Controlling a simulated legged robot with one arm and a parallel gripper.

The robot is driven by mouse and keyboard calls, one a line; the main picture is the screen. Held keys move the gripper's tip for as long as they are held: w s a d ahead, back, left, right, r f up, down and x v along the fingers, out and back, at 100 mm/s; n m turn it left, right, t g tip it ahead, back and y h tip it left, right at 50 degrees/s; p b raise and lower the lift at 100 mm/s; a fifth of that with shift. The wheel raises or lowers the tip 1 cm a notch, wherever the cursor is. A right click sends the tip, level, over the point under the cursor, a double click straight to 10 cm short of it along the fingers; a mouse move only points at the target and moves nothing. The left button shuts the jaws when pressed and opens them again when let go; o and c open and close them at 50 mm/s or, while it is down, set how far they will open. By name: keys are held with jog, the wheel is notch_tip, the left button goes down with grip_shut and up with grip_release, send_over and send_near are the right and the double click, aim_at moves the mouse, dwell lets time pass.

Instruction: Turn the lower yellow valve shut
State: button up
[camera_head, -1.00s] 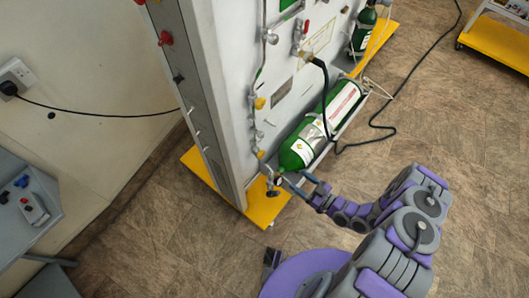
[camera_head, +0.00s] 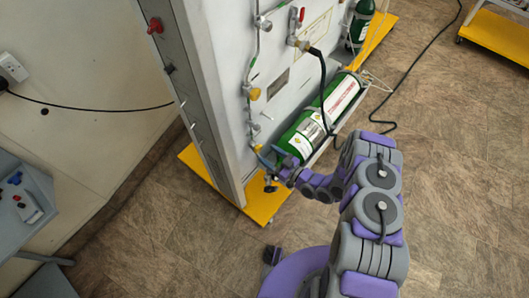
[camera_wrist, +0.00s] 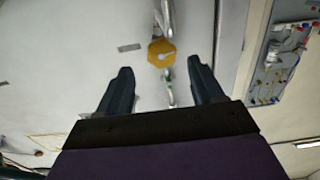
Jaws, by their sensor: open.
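The lower yellow valve (camera_head: 257,148) sits low on the pipe on the grey panel's face, partly hidden by my gripper. The upper yellow valve (camera_head: 255,93) is above it on the same pipe. My gripper (camera_head: 270,157) is close to the lower valve, with its fingers towards the panel. In the wrist view my gripper (camera_wrist: 158,78) is open and empty. A yellow hexagonal knob (camera_wrist: 161,53) shows between and just beyond its fingertips, with no visible contact. That view alone does not settle which valve it is.
A green cylinder (camera_head: 303,137) lies on the stand just right of my gripper. A black hose (camera_head: 322,95) hangs over it. The yellow base (camera_head: 265,205) juts out below. A grey bench (camera_head: 25,205) stands left.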

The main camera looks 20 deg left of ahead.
aim_at(260, 149)
jog(key=x, duration=0.4)
jog(key=shift+s+a+f+b, duration=0.1)
jog(key=shift+s+a+b, duration=0.1)
jog(key=shift+b, duration=0.1)
jog(key=shift+d, duration=0.45)
jog(key=shift+a, duration=0.3)
jog(key=c, duration=0.8)
jog(key=shift+c, duration=1.3)
